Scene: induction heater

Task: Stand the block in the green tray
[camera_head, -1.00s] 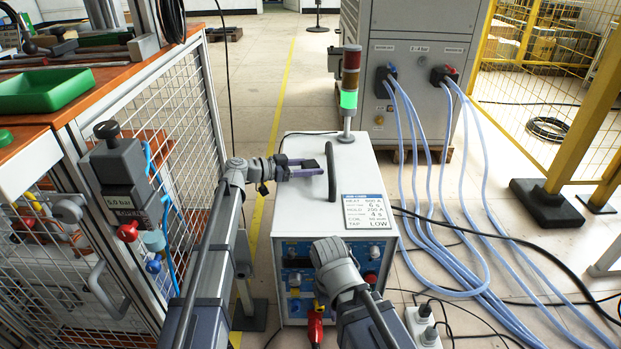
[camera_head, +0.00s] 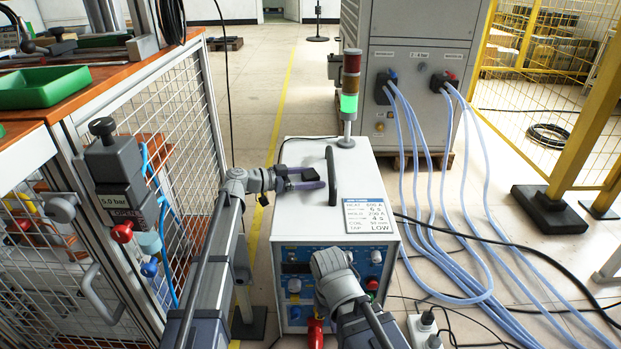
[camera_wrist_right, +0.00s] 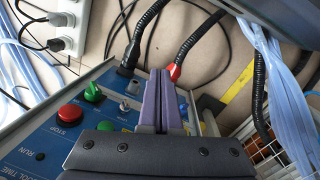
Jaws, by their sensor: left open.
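The green tray (camera_head: 42,101) sits on the orange bench top at the upper left, and the part of it in view looks empty. I see no block in either view. My left gripper (camera_head: 318,178) is open over the left part of the white heater box top, to the left of its black handle, with nothing visible between its fingers. My right gripper's fingers are hidden behind its wrist in the head view. In the right wrist view, my right gripper (camera_wrist_right: 158,76) is shut, its purple fingers together and empty, above the heater's front panel.
The white heater box (camera_head: 310,220) carries a signal tower (camera_head: 349,95) and black handle (camera_head: 331,175). A grey valve unit (camera_head: 117,165) stands by the mesh bench cage at left. Blue hoses (camera_head: 440,215) and black cables lie right. A power strip (camera_head: 423,328) is at the lower right.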

